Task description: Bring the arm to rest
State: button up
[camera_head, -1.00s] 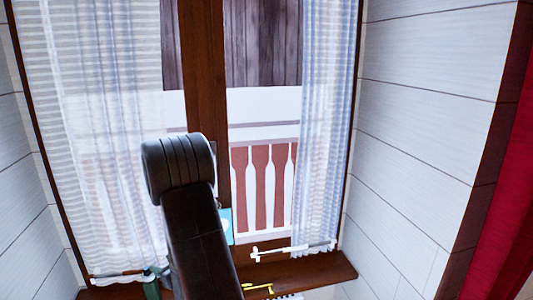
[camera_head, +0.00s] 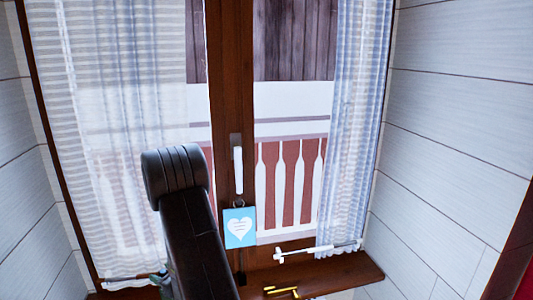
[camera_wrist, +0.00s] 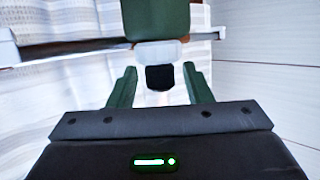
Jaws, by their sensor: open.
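My gripper (camera_wrist: 159,72) shows in the wrist view with its two dark green fingers spread apart. It is open, and I see nothing held between the fingers. In the head view my dark arm (camera_head: 198,240) rises from the bottom edge to a rounded joint (camera_head: 175,177) in front of the window.
A window stands ahead, with a sheer left curtain (camera_head: 100,130) and a right curtain (camera_head: 352,130). A blue heart tag (camera_head: 240,240) hangs from its brown frame (camera_head: 231,100). A gold object (camera_head: 282,292) is by the wooden sill (camera_head: 345,273). A pale plank wall (camera_head: 450,130) is at right.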

jog(key=b+v, duration=0.1)
jog(key=v, duration=1.1)
jog(key=shift+b, duration=0.4)
jog(key=shift+s+d, duration=0.1)
jog(key=shift+d, duration=0.1)
